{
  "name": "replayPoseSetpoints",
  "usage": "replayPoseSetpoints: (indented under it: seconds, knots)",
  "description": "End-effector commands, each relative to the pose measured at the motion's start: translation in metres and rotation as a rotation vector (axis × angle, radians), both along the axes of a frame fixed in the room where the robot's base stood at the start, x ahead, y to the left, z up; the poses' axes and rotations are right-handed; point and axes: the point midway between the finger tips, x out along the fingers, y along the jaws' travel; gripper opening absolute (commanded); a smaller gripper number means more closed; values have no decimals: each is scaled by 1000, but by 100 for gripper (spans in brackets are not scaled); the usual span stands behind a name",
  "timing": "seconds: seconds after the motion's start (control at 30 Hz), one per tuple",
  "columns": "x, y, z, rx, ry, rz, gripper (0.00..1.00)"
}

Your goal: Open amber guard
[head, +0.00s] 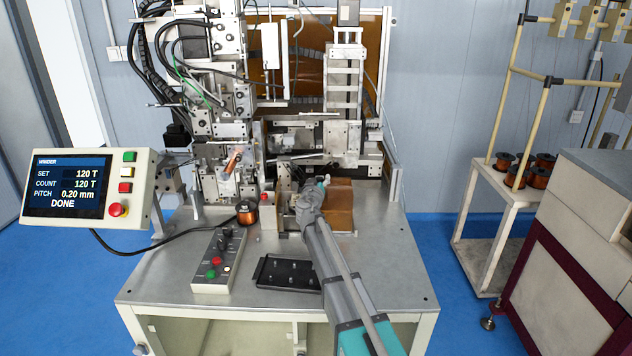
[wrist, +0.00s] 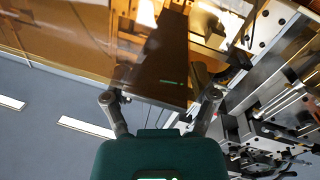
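An amber see-through panel (head: 280,60), which looks like the guard, stands behind the winder's mechanism in the head view. A lower amber-brown piece (head: 340,208) sits on the machine table just right of my arm's end; I cannot tell whether it is part of the guard. My gripper (head: 322,183) is beside this piece, its fingers mostly hidden by my arm. In the wrist view, my gripper (wrist: 160,95) has its fingers spread, with a dark brown panel (wrist: 165,70) beyond and between them. Contact is unclear. Amber sheet (wrist: 75,40) fills the upper left.
The winder's metal mechanism (head: 225,130) stands close behind and left. A button box (head: 219,262), a copper spool (head: 247,212) and a black plate (head: 288,273) lie on the table. A display panel (head: 88,187) reads DONE.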

Motion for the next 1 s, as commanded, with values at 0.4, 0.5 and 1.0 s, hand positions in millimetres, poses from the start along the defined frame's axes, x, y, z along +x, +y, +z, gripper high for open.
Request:
replayPoseSetpoints:
  seconds: [0.4, 0.5, 1.0]
  knots:
    - [-6, 1, 0, 1, 0, 0, 77]
    - [-12, 3, 0, 1, 0, 0, 77]
    - [-83, 20, 0, 0, 1, 2, 77]
